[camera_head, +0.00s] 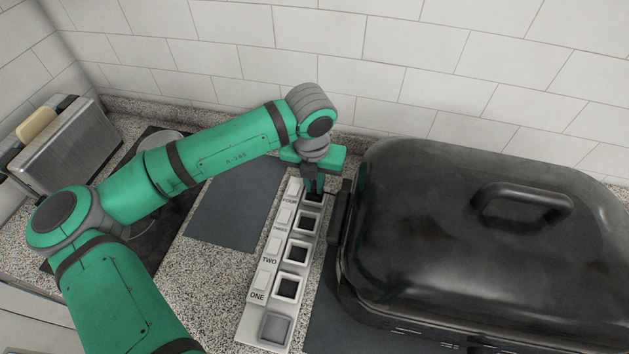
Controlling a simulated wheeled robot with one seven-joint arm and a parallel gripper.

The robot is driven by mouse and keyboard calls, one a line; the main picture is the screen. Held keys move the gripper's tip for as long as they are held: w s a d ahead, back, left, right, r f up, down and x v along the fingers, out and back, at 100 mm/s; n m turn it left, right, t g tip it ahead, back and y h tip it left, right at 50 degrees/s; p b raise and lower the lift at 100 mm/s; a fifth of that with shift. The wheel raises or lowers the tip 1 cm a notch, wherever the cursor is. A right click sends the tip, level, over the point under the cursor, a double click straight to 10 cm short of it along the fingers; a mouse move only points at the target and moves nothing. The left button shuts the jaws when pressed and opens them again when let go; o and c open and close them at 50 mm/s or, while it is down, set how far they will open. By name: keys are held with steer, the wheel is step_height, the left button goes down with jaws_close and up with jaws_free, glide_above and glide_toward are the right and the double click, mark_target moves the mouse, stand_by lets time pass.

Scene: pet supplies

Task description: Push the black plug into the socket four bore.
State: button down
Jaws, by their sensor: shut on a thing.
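A pale socket block (251,334) runs along the counter with a row of square bores and labels ONE, TWO, THREE and FOUR. The socket four bore (315,197) is at the far end, and its opening is largely covered. My gripper (314,187) points down over that far end, its fingers shut on the black plug. The plug is small and mostly hidden by the fingers. Dark plug and dark bore blend there, so I cannot tell whether the plug is inside or just above it. The bores of three, two and one look dark and empty.
A large black roaster (480,240) with a handled lid stands close on the right of the block. A dark grey mat (236,203) lies to the left. A toaster (65,145) stands at the far left. The tiled wall (400,60) is behind.

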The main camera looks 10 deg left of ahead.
mark_target(313, 196)
steer(key=shift+f, duration=0.35)
steer(key=c, duration=1.7)
jaws_free()
steer(key=r, duration=0.3)
steer(key=s+r, duration=0.1)
steer(key=r, duration=0.6)
steer(key=shift+s+r, duration=0.15)
steer(key=shift+r, duration=0.15)
